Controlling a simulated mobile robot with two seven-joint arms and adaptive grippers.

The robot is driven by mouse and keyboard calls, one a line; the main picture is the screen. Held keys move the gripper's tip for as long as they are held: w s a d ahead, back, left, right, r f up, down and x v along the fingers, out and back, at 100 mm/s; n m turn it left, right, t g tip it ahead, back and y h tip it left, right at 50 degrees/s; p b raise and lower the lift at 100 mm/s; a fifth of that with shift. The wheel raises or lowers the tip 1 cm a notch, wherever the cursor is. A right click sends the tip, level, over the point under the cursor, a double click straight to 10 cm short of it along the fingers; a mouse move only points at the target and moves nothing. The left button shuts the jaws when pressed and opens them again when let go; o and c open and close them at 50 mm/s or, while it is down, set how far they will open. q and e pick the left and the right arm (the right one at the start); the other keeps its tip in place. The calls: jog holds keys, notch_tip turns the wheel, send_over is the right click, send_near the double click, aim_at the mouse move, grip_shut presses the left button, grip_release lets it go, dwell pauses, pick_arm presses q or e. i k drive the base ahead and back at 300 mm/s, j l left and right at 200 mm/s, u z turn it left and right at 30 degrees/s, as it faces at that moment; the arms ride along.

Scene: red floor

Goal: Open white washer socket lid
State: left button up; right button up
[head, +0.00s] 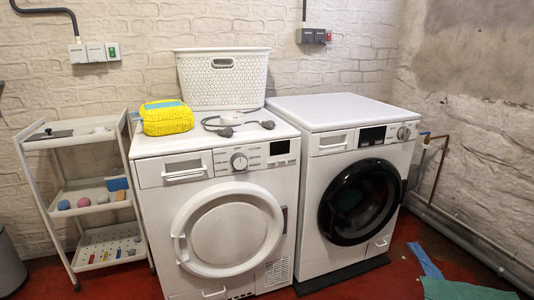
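A row of white wall socket boxes (95,52) is on the brick wall at the upper left, above the shelf cart. Its rightmost unit has a green part on its face. A black cable runs down to the row from above. A second, dark grey socket unit (313,36) is on the wall at the upper middle, behind the right machine, with a cable from above. The lids look closed, but they are too small to be sure. Neither of my grippers is in view.
A white dryer (222,229) and a white washer with a black door (360,202) stand against the wall. A white basket (222,80) and a yellow bag (166,117) are on the left machine. A shelf cart (88,200) stands left, pipes right.

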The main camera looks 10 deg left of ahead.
aim_at(95, 52)
jog(key=i+j+z, duration=0.1)
jog(key=j, duration=0.25)
jog(key=i+j, duration=0.15)
jog(key=j, duration=0.25)
jog(key=i+j+z, duration=0.15)
jog(key=j, duration=0.2)
jog(key=k+j+z, duration=0.15)
jog(key=j, duration=0.4)
jog(key=j+z, duration=0.1)
jog(key=j, duration=0.45)
